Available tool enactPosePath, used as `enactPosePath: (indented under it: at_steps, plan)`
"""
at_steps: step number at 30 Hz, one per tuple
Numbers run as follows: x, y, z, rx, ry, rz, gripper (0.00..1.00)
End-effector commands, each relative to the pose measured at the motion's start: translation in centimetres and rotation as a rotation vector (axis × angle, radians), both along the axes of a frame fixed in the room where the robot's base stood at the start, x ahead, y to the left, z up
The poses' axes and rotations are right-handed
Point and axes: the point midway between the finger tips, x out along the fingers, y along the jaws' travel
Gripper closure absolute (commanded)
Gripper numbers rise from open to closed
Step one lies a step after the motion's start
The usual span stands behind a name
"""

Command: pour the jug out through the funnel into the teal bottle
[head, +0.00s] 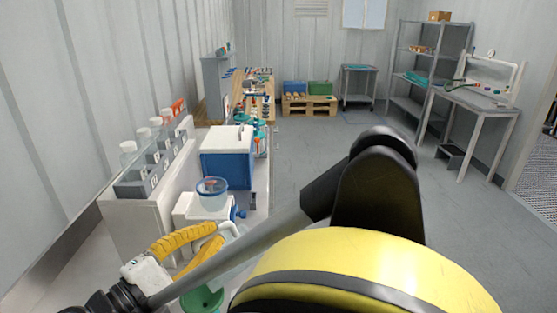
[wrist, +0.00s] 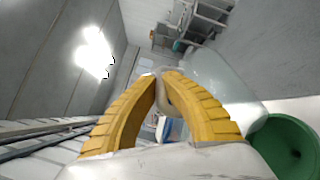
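My gripper (head: 218,234) has two yellow ribbed fingers and is at the lower left of the head view. In the wrist view the fingers (wrist: 164,80) close around a pale piece that looks like the handle of the clear jug (wrist: 212,80). The jug's translucent body lies just right of the fingers there; in the head view it is mostly hidden behind my gripper and arm. A green funnel (head: 203,301) shows at the bottom edge of the head view, and at the lower right of the wrist view (wrist: 286,146). I cannot make out the teal bottle; the jug's contents are unclear.
A clear bowl with a blue rim (head: 212,187) stands on a white box beyond my gripper. Behind it is a blue and white cooler (head: 228,157). Several capped bottles stand in a grey rack (head: 135,184) at the left. Open floor (head: 310,150) lies to the right.

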Motion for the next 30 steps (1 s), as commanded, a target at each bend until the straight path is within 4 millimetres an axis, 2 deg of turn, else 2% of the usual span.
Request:
enactPosePath:
  at_steps: [13,30]
  plan:
    - [-0.1,0.2,-0.1,-0.012,-0.012,0.0,1.0]
    - [-1.4,1.6,0.0,-0.126,-0.108,0.001,1.0]
